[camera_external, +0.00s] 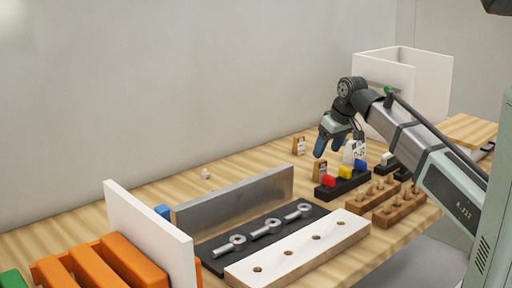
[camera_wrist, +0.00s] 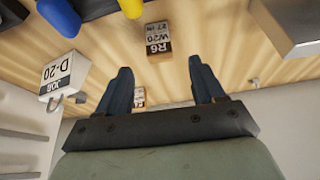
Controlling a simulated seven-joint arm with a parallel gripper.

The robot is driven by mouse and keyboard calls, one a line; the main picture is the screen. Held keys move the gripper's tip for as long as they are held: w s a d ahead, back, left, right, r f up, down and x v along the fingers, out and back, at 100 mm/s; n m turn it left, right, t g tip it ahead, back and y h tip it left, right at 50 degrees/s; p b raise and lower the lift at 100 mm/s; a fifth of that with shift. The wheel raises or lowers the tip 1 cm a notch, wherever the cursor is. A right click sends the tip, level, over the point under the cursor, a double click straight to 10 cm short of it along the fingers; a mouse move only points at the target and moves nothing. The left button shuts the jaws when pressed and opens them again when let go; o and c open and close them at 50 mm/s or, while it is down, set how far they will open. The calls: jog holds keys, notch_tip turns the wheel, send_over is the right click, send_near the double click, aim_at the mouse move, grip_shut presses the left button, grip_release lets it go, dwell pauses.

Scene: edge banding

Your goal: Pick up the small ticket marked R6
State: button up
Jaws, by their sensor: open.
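The small ticket marked R6 (camera_wrist: 158,42) shows in the wrist view just beyond my fingertips, between their lines.
A white JOB D-20 tag (camera_wrist: 62,75) stands close by on the left. Blue (camera_wrist: 60,16) and yellow (camera_wrist: 131,8) pieces stand near R6. A metal fence (camera_external: 235,198) and a black mat with ring-ended parts (camera_external: 265,230) lie left. A white bin (camera_external: 428,78) stands behind.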

aim_at(322, 161)
jog(key=shift+x, duration=4.3)
jog(key=c, duration=1)
